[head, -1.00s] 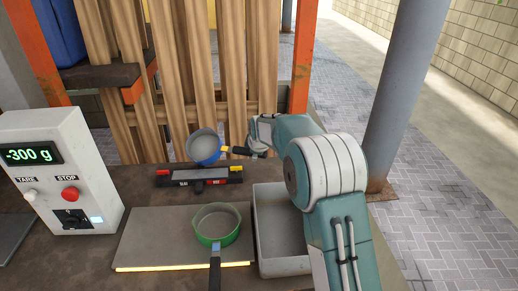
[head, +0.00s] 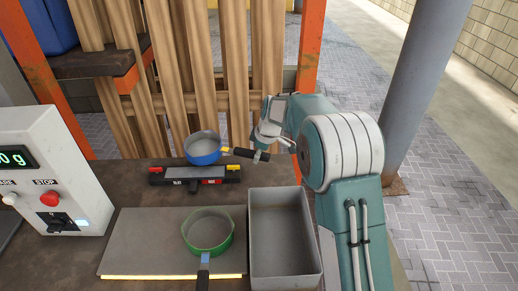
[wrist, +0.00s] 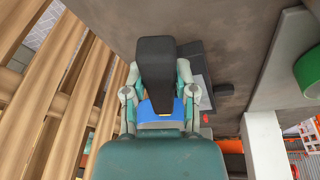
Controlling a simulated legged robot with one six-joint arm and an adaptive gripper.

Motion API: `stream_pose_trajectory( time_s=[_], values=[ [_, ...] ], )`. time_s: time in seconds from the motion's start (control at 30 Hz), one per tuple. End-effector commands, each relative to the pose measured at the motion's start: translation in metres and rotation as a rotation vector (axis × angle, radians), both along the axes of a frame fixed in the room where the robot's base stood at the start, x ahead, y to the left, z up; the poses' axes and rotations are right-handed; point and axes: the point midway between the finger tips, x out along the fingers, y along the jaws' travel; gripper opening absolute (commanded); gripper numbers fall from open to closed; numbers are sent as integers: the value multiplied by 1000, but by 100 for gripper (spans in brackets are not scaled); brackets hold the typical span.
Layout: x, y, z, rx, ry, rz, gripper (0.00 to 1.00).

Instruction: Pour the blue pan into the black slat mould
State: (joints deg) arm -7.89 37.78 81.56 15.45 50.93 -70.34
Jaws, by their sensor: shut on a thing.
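The blue pan (head: 204,157) is held just above the back of the black slat mould (head: 220,172), looking near level with its grey inside showing. I cannot tell if anything is left in it. My gripper (head: 262,155) is shut on the pan's black handle, to the right of the mould. The mould lies on the bench with a grey middle and red and yellow marks; its fill is unclear. In the wrist view the black handle (wrist: 155,70) lies between the fingers, with a bit of blue pan (wrist: 157,111) below; the mould (wrist: 197,85) is partly hidden.
A green pan (head: 190,232) sits on a grey plate (head: 140,240) in front of the mould. A grey open bin (head: 283,270) stands to its right. A control box (head: 50,160) with a display stands at left. Wooden slats (head: 203,80) rise behind.

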Motion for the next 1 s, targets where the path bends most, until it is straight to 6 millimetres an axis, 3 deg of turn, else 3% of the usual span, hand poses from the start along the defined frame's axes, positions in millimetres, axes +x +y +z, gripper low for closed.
stream_pose_trajectory(
  time_s=[0.53,1.0],
  values=[
    [-9,0,0,23,45,2,0],
    [-8,2,37,20,42,3,0]
  ],
)
